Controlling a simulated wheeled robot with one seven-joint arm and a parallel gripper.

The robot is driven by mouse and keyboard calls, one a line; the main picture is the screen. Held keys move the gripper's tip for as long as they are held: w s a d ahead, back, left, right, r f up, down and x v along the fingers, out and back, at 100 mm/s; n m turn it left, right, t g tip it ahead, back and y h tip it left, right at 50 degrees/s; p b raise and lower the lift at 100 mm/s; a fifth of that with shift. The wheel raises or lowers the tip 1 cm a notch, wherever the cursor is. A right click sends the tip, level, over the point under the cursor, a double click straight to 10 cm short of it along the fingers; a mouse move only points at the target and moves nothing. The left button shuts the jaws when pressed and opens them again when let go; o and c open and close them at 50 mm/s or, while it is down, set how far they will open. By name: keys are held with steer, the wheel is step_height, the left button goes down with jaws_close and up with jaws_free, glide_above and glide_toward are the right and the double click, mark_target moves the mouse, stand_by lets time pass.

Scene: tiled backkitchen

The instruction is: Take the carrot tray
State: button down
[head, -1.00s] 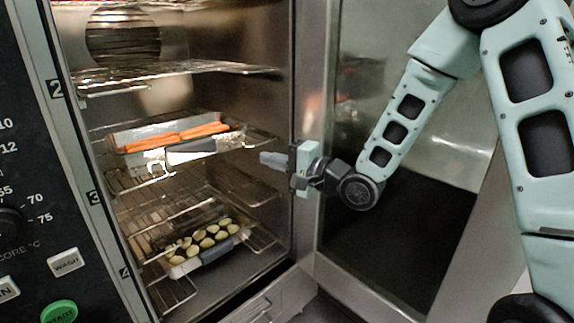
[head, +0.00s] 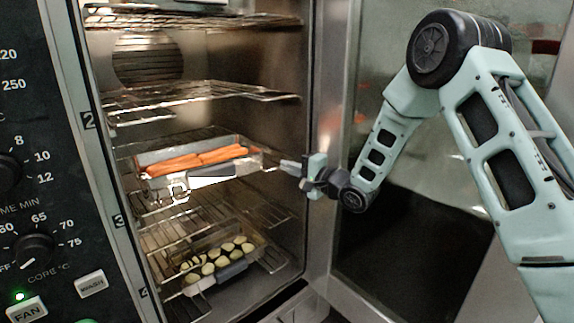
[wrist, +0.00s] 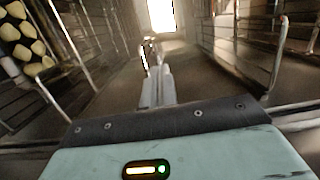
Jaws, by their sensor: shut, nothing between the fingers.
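The carrot tray (head: 256,160) is a shallow metal tray holding several orange carrots (head: 200,160). It rests on an oven rack in the head view, with a grey and white handle (head: 212,178) at its front. My gripper (head: 282,164) is shut and empty at the right side of the oven opening, just right of the tray. I cannot tell whether its tips touch the tray. In the wrist view the closed fingers (wrist: 156,86) point into the oven, and I cannot make out the carrots there.
A second tray of sliced vegetables (head: 215,260) sits on a lower rack; slices also show in the wrist view (wrist: 22,40). Empty wire racks (head: 200,95) are above. The oven door (head: 400,240) stands open at right, and the control panel (head: 40,190) is at left.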

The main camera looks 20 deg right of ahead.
mark_target(264, 162)
steer(key=x, duration=0.7)
steer(key=shift+w+a+p, duration=0.2)
steer(key=shift+w+p, duration=0.1)
steer(key=shift+p, duration=0.1)
steer(key=shift+s+a, duration=0.7)
steer(key=shift+s, duration=0.15)
